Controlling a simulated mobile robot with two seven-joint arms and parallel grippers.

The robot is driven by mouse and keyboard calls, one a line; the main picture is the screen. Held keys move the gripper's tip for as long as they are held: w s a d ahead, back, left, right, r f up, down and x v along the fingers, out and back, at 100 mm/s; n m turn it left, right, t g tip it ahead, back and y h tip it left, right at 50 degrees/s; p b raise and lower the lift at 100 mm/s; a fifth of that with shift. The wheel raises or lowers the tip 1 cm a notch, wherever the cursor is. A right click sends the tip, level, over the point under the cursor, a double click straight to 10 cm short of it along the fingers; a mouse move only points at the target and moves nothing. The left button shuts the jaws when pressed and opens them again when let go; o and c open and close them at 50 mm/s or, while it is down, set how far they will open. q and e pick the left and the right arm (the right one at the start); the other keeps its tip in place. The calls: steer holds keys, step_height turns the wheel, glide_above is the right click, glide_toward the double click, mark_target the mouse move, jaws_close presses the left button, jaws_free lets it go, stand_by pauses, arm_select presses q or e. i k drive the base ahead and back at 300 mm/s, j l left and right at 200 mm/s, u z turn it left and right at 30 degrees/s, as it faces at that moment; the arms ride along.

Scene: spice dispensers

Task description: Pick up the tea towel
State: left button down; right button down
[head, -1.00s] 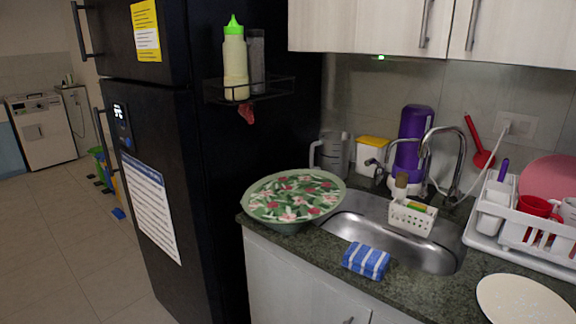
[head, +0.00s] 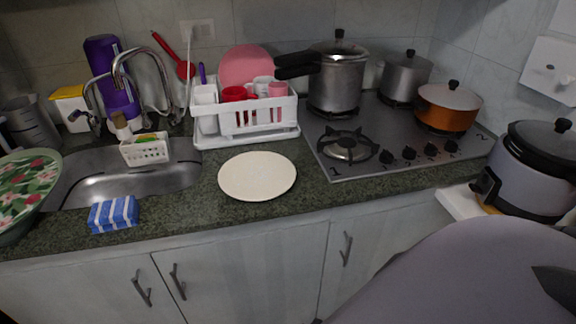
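A folded blue-and-white striped cloth, which looks like the tea towel (head: 114,214), lies on the dark green stone counter (head: 165,219) at the left. It rests at the counter's front edge, just in front of the steel sink. Nothing covers it.
The sink (head: 130,184) with a white sponge basket (head: 146,153) lies behind the cloth. A floral-covered bowl (head: 22,190) stands left of it. A cream plate (head: 257,176), a dish rack (head: 250,123) and a stove (head: 396,165) lie to the right. Bare counter separates cloth and plate.

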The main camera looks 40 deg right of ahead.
mark_target(106, 216)
steer(key=z, duration=1)
steer(key=i+l+u, duration=0.15)
steer(key=i+l, duration=0.1)
steer(key=i, duration=0.1)
